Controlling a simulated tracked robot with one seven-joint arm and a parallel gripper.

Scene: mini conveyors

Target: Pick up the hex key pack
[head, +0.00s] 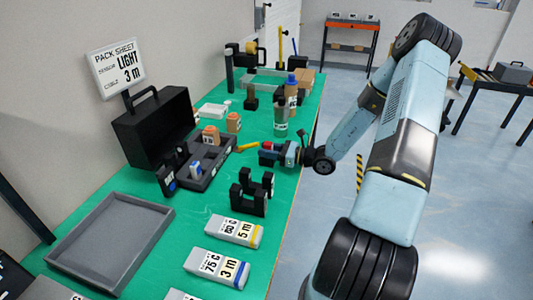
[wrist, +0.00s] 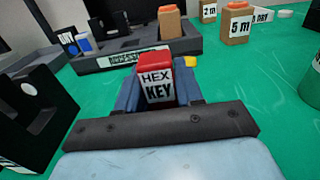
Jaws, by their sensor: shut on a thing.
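The hex key pack (wrist: 155,77) is a small red block with a white "HEX KEY" label, in the middle of the wrist view. My gripper (wrist: 158,95) is shut on it, with a blue finger at each side of the pack. In the head view a bit of red (head: 267,146) shows at my gripper (head: 268,153), over the right part of the green bench. The gripper hides most of the pack there. I cannot tell whether the pack's underside touches the bench.
An open black case (head: 159,122) with a grey compartment tray (head: 215,166) lies left of my gripper. A black bracket (head: 251,193) stands close in front. Bottles (head: 281,119) stand behind. A yellow piece (head: 247,145) is just left of the gripper. An empty grey tray (head: 106,245) lies front left.

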